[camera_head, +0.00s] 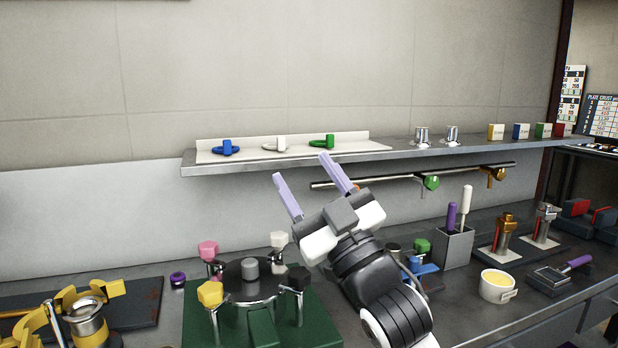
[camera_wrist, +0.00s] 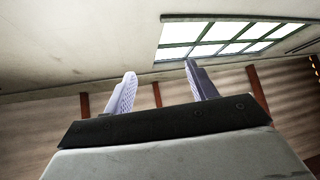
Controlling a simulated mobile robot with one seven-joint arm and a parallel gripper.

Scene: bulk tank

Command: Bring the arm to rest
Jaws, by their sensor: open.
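My gripper (camera_head: 310,180) is raised in the middle of the head view, just in front of the wall shelf, with its two pale purple fingers pointing up. The fingers are spread apart and nothing is between them. In the wrist view my gripper (camera_wrist: 160,82) also shows both fingers apart and empty, with a wall, a window and a timber ceiling beyond. My arm rises from the lower right, over the counter.
The wall shelf (camera_head: 200,167) carries blue, white and green handled pieces. A rail (camera_head: 395,179) with a green-ended tool hangs below it. On the counter stand a green-based fixture (camera_head: 210,325), a grey holder (camera_head: 455,247) and a white cup (camera_head: 495,291).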

